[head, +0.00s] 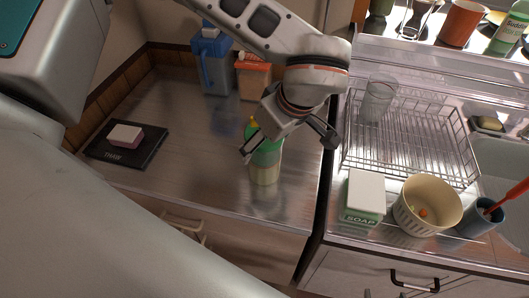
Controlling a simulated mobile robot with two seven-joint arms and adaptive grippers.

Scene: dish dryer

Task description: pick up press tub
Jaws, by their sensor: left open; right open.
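A tub with a cream lower part, a green upper part and a yellow top (265,172) stands upright on the metal counter, near its front edge. It is the likely press tub; I can read no label on it. My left gripper (289,146) is open just above and in front of the tub in the picture. One finger overlaps the tub's green part and the other is out to its right. I cannot tell whether the finger touches it. Part of the tub's top is hidden by the gripper. My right gripper is not in view.
A blue jug (212,68) and an orange box (253,82) stand behind. A black scale-like slab (105,152) bears a pink-white block (125,135). To the right are a wire rack (405,145), a soap box (362,198) and a cream bowl (428,207). The counter's middle left is clear.

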